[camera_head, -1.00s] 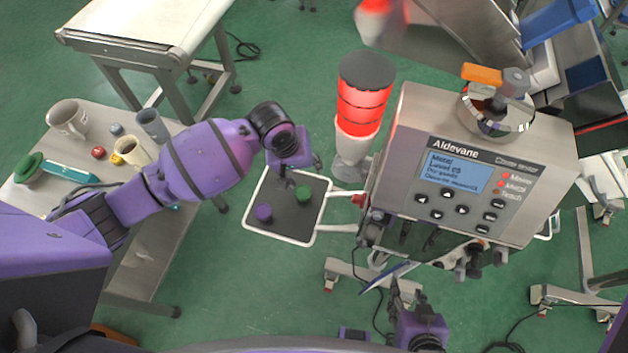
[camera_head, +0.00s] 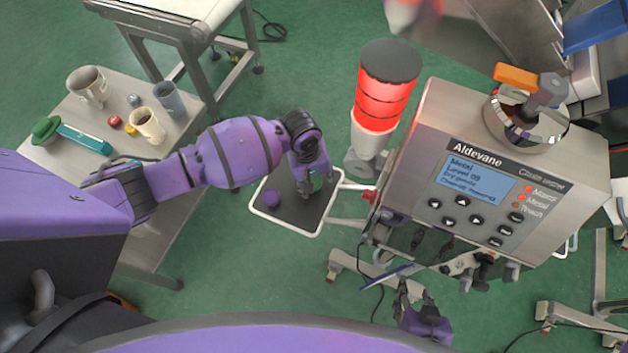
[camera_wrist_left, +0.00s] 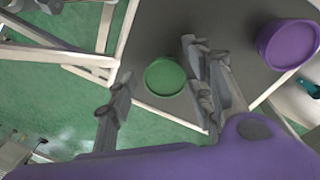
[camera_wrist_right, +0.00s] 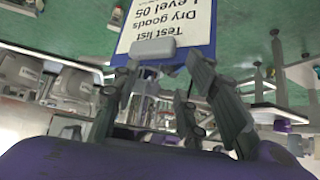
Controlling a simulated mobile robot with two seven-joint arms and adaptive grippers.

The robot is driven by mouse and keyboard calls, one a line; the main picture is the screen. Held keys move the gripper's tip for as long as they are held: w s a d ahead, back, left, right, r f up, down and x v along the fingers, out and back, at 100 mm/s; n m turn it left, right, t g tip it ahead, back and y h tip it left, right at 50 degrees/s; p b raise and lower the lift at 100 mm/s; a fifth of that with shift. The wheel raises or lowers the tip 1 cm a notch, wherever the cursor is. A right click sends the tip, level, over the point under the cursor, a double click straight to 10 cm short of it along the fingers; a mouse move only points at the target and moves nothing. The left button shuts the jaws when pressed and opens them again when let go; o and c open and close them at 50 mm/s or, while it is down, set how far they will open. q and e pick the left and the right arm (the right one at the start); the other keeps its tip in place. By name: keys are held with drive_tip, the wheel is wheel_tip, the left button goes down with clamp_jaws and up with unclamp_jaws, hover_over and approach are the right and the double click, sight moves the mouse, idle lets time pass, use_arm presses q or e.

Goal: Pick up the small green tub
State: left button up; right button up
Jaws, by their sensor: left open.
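The small green tub (camera_wrist_left: 165,76) shows in the left wrist view as a round green lid on the dark, white-rimmed tray (camera_head: 289,231). My left gripper (camera_head: 318,190) is over the tray, its open fingers on either side of the tub in the left wrist view. The right-hand finger looks close to the tub; I cannot tell if it touches. In the head view my left gripper hides the tub. A purple tub (camera_head: 271,198) sits on the tray's left part. My right gripper (camera_head: 416,292) is open below the metal detector.
The metal detector (camera_head: 480,215) with its red lamp (camera_head: 383,105) stands right of the tray. A blue-edged test list board (camera_wrist_right: 170,25) is just ahead of my right gripper. A side table (camera_head: 70,165) at left holds mugs and small items.

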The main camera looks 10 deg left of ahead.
sight(317, 179)
use_arm(q)
drive_tip(key=shift+w, duration=0.1)
use_arm(e)
drive_tip(key=shift+d, duration=0.1)
use_arm(q)
drive_tip(key=c, duration=1)
drive_tip(key=shift+o, duration=0.2)
use_arm(e)
drive_tip(key=shift+a, duration=0.2)
use_arm(q)
drive_tip(key=shift+r, duration=0.1)
drive_tip(key=shift+r, duration=0.45)
wheel_tip(317, 179, up, 3)
drive_tip(key=shift+f+p, duration=0.15)
drive_tip(key=shift+p, duration=0.2)
drive_tip(key=s+a+r+p, duration=0.2)
drive_tip(key=s+a+r, duration=0.3)
drive_tip(key=s+r, duration=0.4)
drive_tip(key=s, duration=0.4)
drive_tip(key=shift+r, duration=0.15)
use_arm(e)
drive_tip(key=shift+w+a+r, duration=0.2)
drive_tip(key=shift+r, duration=0.4)
drive_tip(key=shift+w+a+r, duration=0.15)
drive_tip(key=shift+r, duration=0.4)
